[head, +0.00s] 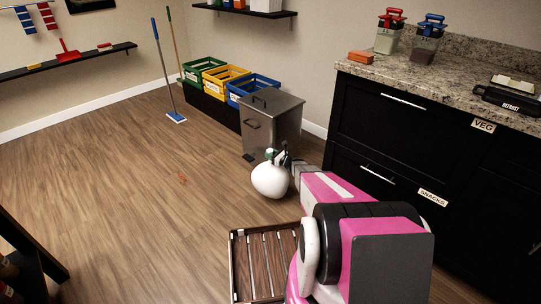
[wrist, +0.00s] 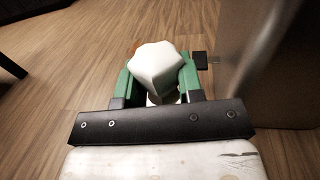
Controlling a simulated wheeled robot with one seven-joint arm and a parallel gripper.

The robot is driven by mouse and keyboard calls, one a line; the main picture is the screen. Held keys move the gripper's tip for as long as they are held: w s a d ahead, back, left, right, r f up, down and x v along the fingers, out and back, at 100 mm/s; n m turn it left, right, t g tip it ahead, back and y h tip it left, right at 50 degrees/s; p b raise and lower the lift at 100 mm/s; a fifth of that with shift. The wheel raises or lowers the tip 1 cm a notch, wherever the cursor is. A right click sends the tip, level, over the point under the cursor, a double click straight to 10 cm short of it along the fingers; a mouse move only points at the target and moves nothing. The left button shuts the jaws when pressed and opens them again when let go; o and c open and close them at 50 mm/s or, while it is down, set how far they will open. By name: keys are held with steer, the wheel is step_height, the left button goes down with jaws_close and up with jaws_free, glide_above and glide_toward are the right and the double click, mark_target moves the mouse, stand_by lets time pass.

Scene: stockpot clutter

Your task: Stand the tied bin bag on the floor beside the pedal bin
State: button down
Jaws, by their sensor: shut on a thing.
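The tied bin bag (head: 270,181) is white and round with a knotted top. In the head view it is in front of the pedal bin, at its near side, and appears low near the floor; I cannot tell whether it touches the floor. The pedal bin (head: 272,125) is a dark metal box with a lid handle and a pedal at its base. My gripper (head: 276,155) is shut on the bag's neck from above. In the wrist view the green fingers of my gripper (wrist: 160,82) flank the white knot (wrist: 156,66). Most of the bag is hidden there.
Green, yellow and blue crates (head: 228,80) stand in a row behind the bin. A slatted wooden crate (head: 262,264) is on the floor nearer me. Black cabinets (head: 400,140) stand to the right. Open wooden floor (head: 120,170) lies to the left, with a small orange-brown mark.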

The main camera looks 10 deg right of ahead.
steer(key=c, duration=0.8)
jaws_free()
steer(key=shift+f, duration=0.1)
steer(key=shift+o, duration=0.2)
